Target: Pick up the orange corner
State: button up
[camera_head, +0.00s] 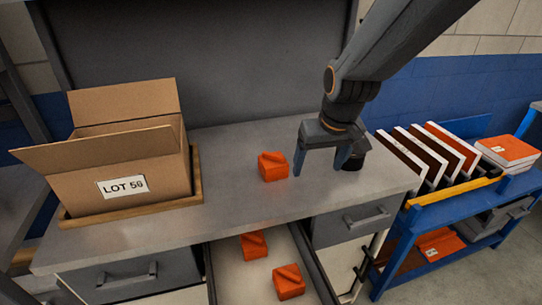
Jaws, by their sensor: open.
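An orange corner (273,166) sits on the grey workbench top (225,205), near its middle. Two more orange corners lie in the open drawer below: one (254,246) towards the back and one (289,282) nearer the front. My gripper (318,170) is above the bench, just right of the corner on the bench top, with its fingers pointing down. It is open, and nothing shows between its fingers. The left finger appears close to the corner's right side; I cannot tell whether they touch.
An open cardboard box (125,160) marked LOT 56 stands on a wooden tray (198,180) at the left of the bench. A blue cart (415,222) with upright panels (452,150) stands at the right. The drawer (212,275) juts out in front. The front-centre bench top is clear.

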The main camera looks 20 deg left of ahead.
jog(key=n+p, duration=0.1)
send_near(277, 166)
notch_tip(277, 166, down, 3)
jog(key=shift+n+y, duration=0.3)
jog(key=shift+y, duration=0.1)
jog(key=shift+w+p+x, duration=0.2)
jog(key=shift+p+x, duration=0.55)
jog(key=shift+x, duration=1.15)
jog(key=shift+w+p+x, duration=0.2)
jog(key=shift+p+x, duration=0.5)
jog(key=shift+x, duration=1.15)
jog(key=shift+r, duration=0.1)
jog(key=shift+t, duration=0.3)
jog(key=c, duration=1.2)
